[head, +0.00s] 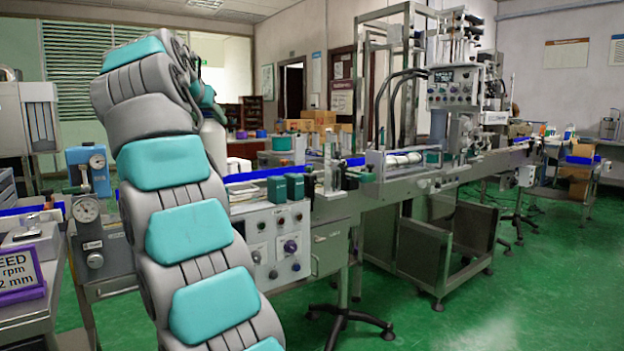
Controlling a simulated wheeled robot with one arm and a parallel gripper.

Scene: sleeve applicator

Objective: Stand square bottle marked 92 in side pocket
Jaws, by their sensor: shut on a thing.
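My arm (187,240) rises through the left of the head view and bends over at the top. A pale, rounded piece (214,143) shows just right of the arm, below its bend; I cannot tell whether it is my wrist or something else. My gripper's fingers are not visible, and the arm covers the area where they could be. I cannot make out a square bottle marked 92 or any number on a bottle. No side pocket can be told apart from the machine parts.
A long steel conveyor machine (385,188) runs from the centre to the back right. Small dark green blocks (286,188) stand above its control box (272,240). A gauge unit (88,212) and a purple-framed sign (22,276) are at left. Green floor (510,310) is clear at front right.

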